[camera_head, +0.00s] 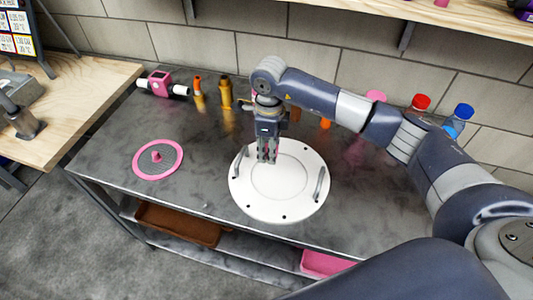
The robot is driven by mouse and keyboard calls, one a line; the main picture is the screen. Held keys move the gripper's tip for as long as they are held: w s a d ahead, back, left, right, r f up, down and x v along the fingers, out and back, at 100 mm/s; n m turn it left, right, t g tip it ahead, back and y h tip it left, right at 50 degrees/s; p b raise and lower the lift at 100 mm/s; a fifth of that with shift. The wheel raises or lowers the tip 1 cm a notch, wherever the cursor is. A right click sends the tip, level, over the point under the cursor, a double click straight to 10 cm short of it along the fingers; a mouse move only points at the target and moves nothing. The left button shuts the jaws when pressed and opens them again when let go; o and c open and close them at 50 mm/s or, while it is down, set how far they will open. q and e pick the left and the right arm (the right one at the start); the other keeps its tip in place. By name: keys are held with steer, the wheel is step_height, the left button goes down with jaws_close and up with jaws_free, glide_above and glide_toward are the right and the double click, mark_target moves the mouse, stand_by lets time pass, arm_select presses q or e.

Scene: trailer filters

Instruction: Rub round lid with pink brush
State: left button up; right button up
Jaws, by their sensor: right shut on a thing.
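A white round lid (280,207) with two grey handles lies flat on the grey metal table. A flat grey disc with a pink rim and a pink knob (157,155) lies to its left. My right gripper (268,159) points down over the far part of the white lid. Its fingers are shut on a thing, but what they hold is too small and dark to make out. I cannot tell whether the fingertips touch the lid. No pink brush can be clearly made out. My left gripper is not in view.
A pink and white device (161,84) and orange and yellow bottles (225,93) stand along the back. Bottles with red (421,102) and blue caps (463,111) stand at the back right, beyond my arm. The table between the disc and the white lid is clear.

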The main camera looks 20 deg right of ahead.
steer(key=shift+r, duration=1)
steer(key=shift+s, duration=0.1)
